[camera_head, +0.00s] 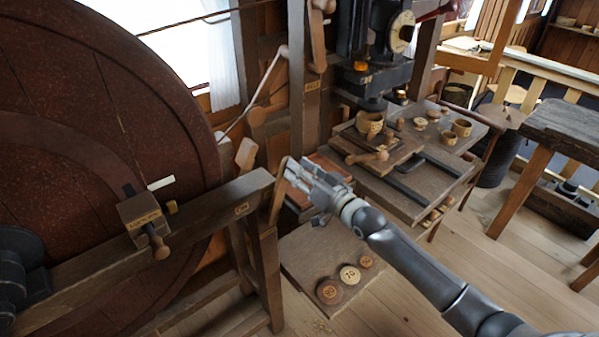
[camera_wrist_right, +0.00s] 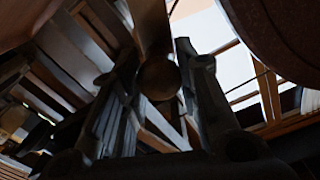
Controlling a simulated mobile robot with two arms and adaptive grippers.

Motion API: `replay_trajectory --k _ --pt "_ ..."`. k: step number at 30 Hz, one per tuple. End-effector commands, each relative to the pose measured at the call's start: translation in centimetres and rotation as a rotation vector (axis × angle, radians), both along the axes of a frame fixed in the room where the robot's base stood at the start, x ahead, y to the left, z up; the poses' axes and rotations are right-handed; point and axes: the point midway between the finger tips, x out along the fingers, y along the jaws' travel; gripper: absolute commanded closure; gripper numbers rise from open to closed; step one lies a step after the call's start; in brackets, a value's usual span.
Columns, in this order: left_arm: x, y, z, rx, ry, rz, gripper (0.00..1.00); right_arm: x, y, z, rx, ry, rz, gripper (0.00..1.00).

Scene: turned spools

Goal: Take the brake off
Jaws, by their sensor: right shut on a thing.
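A pale wooden lever (camera_head: 279,192) stands up beside the end of the dark timber frame (camera_head: 200,225) that carries the big wheel. A small label (camera_head: 241,208), too small to read surely, is on the frame near it. My right gripper (camera_head: 290,172) is shut on the upper part of this lever. In the right wrist view the lever's rounded end (camera_wrist_right: 158,78) shows between the two dark fingers. The lever's lower part is partly hidden behind the frame. My left gripper is not in view.
The large red-brown wheel (camera_head: 90,130) fills the left. A press bench (camera_head: 405,190) with small turned pieces stands behind my right arm. Numbered discs (camera_head: 349,275) lie on a low board.

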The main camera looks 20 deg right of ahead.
Motion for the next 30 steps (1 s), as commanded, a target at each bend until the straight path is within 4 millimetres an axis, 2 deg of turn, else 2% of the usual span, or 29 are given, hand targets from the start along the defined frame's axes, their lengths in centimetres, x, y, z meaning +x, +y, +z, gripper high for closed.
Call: replay_trajectory --k 3,4,9,20,25,30 --pt "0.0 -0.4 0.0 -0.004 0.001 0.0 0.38 0.0 -0.2 -0.1 0.001 0.004 -0.003 1.0" --pt "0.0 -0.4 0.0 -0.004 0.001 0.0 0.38 0.0 -0.2 -0.1 0.0 0.005 -0.003 0.66" --pt "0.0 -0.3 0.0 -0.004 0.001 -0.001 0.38 0.0 -0.1 -0.1 -0.001 0.003 -0.003 0.47" --pt "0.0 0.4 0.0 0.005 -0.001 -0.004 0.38 -0.3 -0.2 -0.1 -0.002 0.002 -0.001 0.47" --pt "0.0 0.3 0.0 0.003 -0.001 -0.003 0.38 -1.9 -0.8 -0.2 -0.001 0.004 -0.002 0.47" --pt "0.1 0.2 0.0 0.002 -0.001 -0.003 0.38 -4.7 -1.8 -0.3 -0.002 0.005 -0.001 0.47"
